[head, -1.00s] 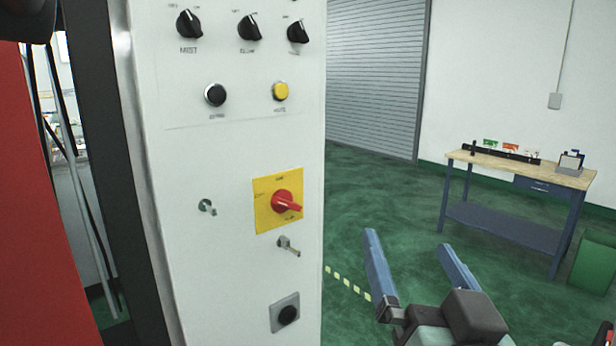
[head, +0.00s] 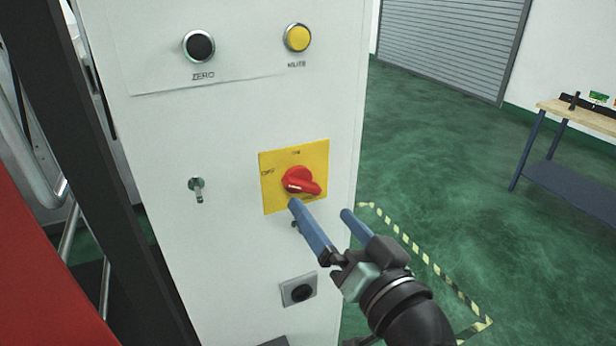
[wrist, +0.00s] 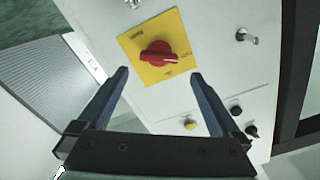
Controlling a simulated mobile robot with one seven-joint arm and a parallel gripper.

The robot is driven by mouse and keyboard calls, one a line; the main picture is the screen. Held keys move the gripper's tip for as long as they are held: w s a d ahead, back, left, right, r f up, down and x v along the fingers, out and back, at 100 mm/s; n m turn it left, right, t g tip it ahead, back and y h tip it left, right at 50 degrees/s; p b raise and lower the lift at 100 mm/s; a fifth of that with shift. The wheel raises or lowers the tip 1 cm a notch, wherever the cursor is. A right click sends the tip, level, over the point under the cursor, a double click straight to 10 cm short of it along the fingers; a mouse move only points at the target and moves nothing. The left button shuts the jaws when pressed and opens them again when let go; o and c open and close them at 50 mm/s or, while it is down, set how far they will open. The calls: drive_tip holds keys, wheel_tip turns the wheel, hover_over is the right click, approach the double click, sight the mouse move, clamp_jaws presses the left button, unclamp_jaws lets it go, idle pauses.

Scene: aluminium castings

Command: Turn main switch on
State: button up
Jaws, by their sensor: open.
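The main switch is a red rotary knob (head: 300,181) on a square yellow plate (head: 273,191), mounted on a white control cabinet (head: 225,240). "OFF" is printed at the plate's left and "ON" at its top. In the head view the knob's handle points to the right and slightly down. My gripper (head: 320,209) is open and empty, its two blue fingers just below and in front of the knob. In the wrist view the red knob (wrist: 157,54) sits ahead, between and beyond the open fingertips (wrist: 158,75). No contact shows.
A black button (head: 199,46) and a yellow button (head: 298,37) are above the plate. A key lock (head: 197,188) is left of it, another lock sits partly behind my finger, and a black socket (head: 300,291) is below. Green floor and a workbench (head: 575,120) are at right.

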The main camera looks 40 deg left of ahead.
sight(306, 188)
drive_tip(key=p+x, duration=0.2)
drive_tip(key=x, duration=0.4)
drive_tip(key=shift+w+r, duration=0.1)
drive_tip(key=shift+r, duration=0.05)
drive_tip(key=shift+w+a, duration=0.3)
drive_tip(key=shift+a, duration=0.25)
